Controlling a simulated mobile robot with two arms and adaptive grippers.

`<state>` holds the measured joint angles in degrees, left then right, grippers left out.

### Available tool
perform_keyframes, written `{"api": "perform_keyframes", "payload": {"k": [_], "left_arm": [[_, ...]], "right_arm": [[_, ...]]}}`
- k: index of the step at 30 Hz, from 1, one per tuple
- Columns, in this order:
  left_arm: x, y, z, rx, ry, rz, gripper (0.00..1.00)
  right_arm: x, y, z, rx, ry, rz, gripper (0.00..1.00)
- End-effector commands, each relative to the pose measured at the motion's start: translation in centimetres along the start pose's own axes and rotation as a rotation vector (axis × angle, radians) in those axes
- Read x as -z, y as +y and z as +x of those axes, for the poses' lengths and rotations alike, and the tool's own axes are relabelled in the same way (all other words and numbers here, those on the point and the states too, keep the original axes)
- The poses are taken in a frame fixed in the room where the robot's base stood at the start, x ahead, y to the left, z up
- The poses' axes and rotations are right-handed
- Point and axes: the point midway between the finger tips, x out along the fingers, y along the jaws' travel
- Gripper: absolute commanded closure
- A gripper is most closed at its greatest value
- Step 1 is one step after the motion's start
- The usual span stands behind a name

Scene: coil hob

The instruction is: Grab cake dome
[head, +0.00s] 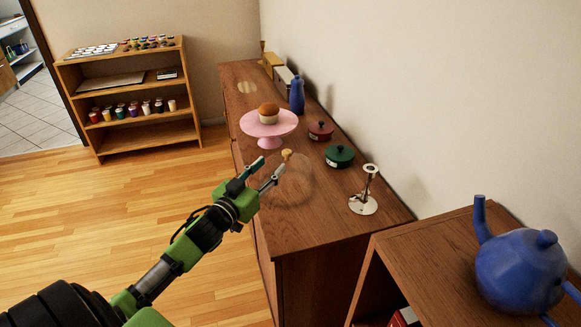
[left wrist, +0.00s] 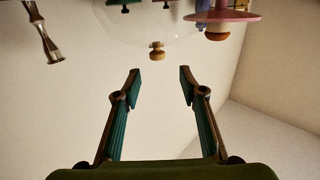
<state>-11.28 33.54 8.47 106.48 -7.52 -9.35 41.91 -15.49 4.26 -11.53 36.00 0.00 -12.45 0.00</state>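The cake dome (head: 293,188) is clear glass with a small wooden knob (head: 287,154) on top. My right gripper is not in view.
On the sideboard (head: 300,236) stand a green pot (head: 339,156), a red pot (head: 320,131), a silver candlestick (head: 364,196) and a blue bottle (head: 297,95). A blue teapot (head: 520,272) is on the nearer cabinet. The wall borders the sideboard's right side; floor is clear at left.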

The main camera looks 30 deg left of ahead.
Motion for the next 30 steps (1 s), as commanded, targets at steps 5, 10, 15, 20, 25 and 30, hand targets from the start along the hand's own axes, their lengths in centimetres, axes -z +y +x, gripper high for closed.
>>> {"api": "perform_keyframes", "payload": {"k": [5, 10, 15, 20, 25, 30], "left_arm": [[0.1, -0.1, 3.3, 0.002, 0.001, 0.002, 0.62], [0.0, 0.0, 4.9, 0.001, -0.001, 0.002, 0.62], [0.0, 0.1, 5.9, 0.001, 0.0, 0.0, 0.62], [-0.3, 0.5, 8.2, 0.002, -0.001, 0.001, 0.62], [-0.5, 0.5, 10.0, 0.001, -0.001, 0.001, 0.62], [-0.6, 0.5, 10.3, 0.0, -0.002, 0.002, 0.62]], "right_arm": [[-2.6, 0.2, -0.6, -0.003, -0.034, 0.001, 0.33], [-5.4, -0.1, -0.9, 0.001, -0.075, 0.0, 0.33], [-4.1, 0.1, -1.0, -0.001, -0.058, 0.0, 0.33], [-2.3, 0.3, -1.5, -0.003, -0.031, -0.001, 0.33], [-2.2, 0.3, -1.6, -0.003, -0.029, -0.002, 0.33], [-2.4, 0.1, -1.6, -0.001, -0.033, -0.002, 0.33]]}}
